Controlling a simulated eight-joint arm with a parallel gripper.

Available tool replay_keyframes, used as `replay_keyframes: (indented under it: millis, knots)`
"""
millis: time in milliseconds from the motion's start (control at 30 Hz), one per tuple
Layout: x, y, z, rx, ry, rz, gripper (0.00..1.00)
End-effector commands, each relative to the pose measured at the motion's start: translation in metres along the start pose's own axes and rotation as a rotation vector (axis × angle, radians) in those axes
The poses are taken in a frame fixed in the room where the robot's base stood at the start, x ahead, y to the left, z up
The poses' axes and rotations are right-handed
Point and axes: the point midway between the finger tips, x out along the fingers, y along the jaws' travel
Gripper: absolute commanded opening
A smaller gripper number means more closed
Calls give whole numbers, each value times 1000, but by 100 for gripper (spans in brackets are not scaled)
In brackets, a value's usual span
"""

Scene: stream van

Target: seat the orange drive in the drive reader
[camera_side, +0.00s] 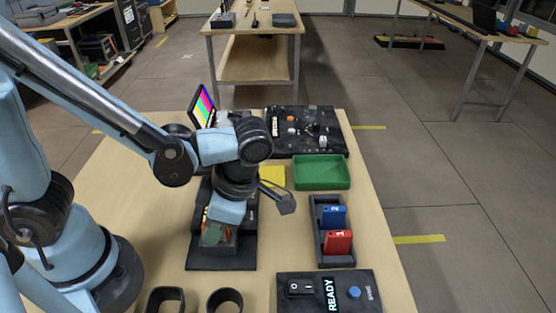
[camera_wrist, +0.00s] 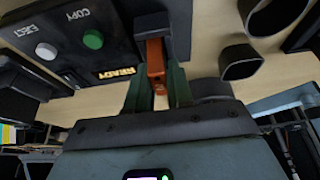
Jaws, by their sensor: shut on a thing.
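My gripper (camera_wrist: 160,88) is shut on the orange drive (camera_wrist: 155,55), which shows between its green fingers in the wrist view. The drive's far end is at the dark raised block of the drive reader (camera_wrist: 122,48). I cannot tell how deep it sits there. In the side view my gripper (camera_side: 214,234) points down at the reader (camera_side: 222,263), and my wrist and fingers hide most of the drive. The reader's panel has a green COPY button (camera_wrist: 92,39), a white EJECT button (camera_wrist: 46,51) and a lit READY sign (camera_wrist: 116,72).
A dark rack (camera_side: 318,255) right of the reader holds a blue drive (camera_side: 333,216) and a red drive (camera_side: 338,242). A green tray (camera_side: 322,184) lies behind it.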

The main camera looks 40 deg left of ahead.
Motion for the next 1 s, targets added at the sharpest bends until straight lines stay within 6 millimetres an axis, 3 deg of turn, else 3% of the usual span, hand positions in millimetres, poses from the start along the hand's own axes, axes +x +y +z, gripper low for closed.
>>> replay_keyframes:
  millis: [167, 200, 400, 767, 1000]
  knots:
    - [4, 0, 2, 0, 0, 0, 0]
    - [4, 0, 2, 0, 0, 0, 22]
    - [4, 0, 2, 0, 0, 0, 51]
    - [1, 0, 2, 0, 0, 0, 51]
    - [-22, 0, 1, 1, 0, 0, 51]
